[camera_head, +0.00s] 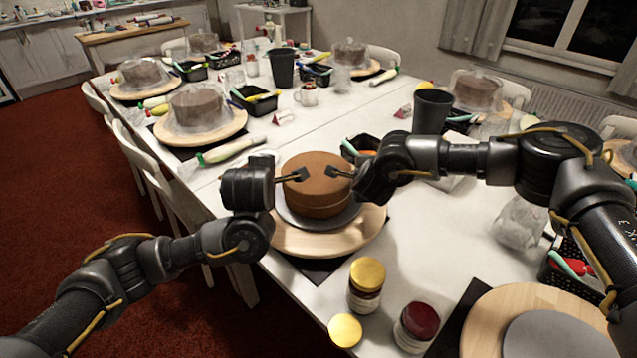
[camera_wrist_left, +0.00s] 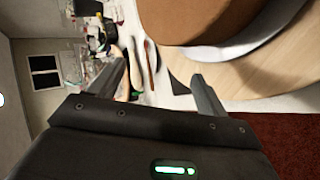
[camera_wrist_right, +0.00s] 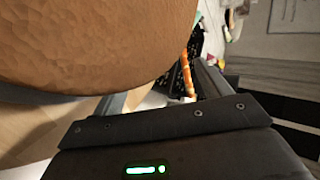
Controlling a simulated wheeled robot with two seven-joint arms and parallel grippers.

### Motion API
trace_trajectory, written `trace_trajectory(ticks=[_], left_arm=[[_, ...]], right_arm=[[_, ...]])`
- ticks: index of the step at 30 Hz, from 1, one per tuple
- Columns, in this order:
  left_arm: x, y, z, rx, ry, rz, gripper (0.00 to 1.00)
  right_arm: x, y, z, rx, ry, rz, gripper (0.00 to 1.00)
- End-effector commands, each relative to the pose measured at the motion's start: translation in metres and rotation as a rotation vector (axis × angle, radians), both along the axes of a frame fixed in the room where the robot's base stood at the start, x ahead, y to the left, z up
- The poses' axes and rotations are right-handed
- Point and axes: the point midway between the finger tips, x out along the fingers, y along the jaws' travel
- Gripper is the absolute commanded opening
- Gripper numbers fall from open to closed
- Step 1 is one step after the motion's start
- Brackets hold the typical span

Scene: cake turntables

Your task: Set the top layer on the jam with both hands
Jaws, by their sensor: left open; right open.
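A round brown cake (camera_head: 318,199) stands on a grey disc (camera_head: 349,219) on a wooden turntable (camera_head: 335,242). A faint seam runs around its side, so it looks like one layer resting on another; no jam shows between them. My left gripper (camera_head: 297,175) is open and empty over the cake's left part. My right gripper (camera_head: 336,172) is open and empty over its right rear part. The cake's side shows in the left wrist view (camera_wrist_left: 185,18) and its top in the right wrist view (camera_wrist_right: 80,40), beyond the fingers. I cannot tell whether any finger touches it.
Jars with gold (camera_head: 367,274) and red lids (camera_head: 420,318) stand in front of the cake. An empty turntable (camera_head: 490,320) with a grey disc is at the front right. Dark cups (camera_head: 432,110), bins and covered cakes (camera_head: 195,105) line the table behind.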

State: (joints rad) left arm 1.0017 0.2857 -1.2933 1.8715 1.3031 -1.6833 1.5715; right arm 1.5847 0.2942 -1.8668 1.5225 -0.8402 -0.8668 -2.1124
Motion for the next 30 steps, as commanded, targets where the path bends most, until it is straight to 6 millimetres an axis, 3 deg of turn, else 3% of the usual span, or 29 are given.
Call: trace_trajectory(ticks=[7, 17, 30], left_arm=[[-0.015, 0.001, 0.011, 0.002, -0.001, 0.000, 0.76], [-0.019, 0.001, 0.012, 0.001, 0.003, 0.004, 0.76], [-0.019, 0.001, 0.011, 0.002, 0.002, 0.003, 0.76]], right_arm=[[0.000, 0.000, 0.000, 0.000, 0.000, 0.000, 0.76], [-0.003, 0.000, 0.002, 0.001, 0.001, 0.000, 0.76], [-0.066, 0.002, 0.045, 0.000, 0.001, 0.006, 0.76]])
